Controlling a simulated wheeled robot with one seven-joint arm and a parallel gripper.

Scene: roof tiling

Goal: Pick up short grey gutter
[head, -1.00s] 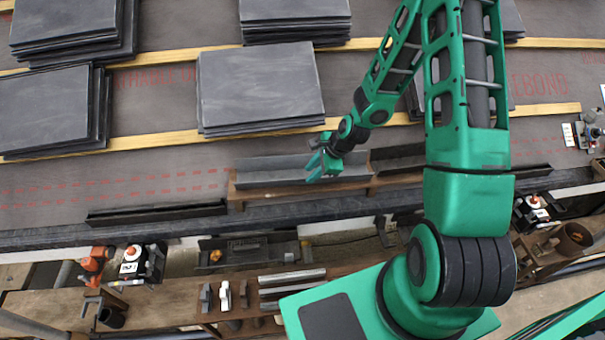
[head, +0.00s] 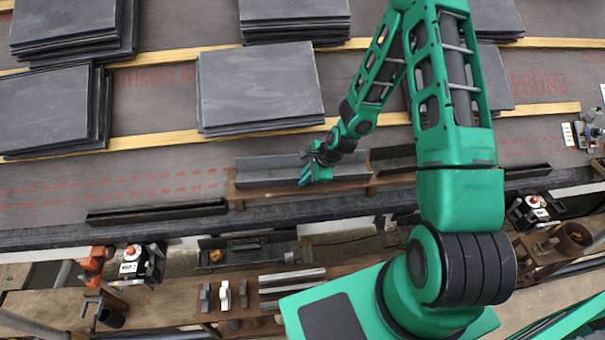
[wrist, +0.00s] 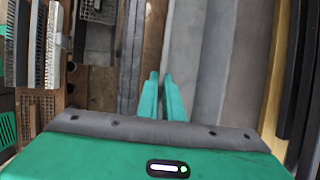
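A short grey gutter (head: 262,176), a channel-shaped length, lies on a brown wooden rack (head: 237,199) in the head view. My gripper (head: 308,179) is over its right part and hides some of it. In the wrist view the grey gutter (wrist: 185,45) runs lengthwise just right of and beyond the fingertips. My gripper's two green fingers (wrist: 161,76) point at its edge beside the brown wood, with a narrow gap between them. I see nothing clearly held. Whether the fingers straddle the gutter's wall or touch it, I cannot tell.
A darker gutter piece (head: 394,161) lies just right on the rack. A long black gutter (head: 155,213) lies left on the roof. Slate stacks (head: 260,85) rest above, along wooden battens (head: 165,141).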

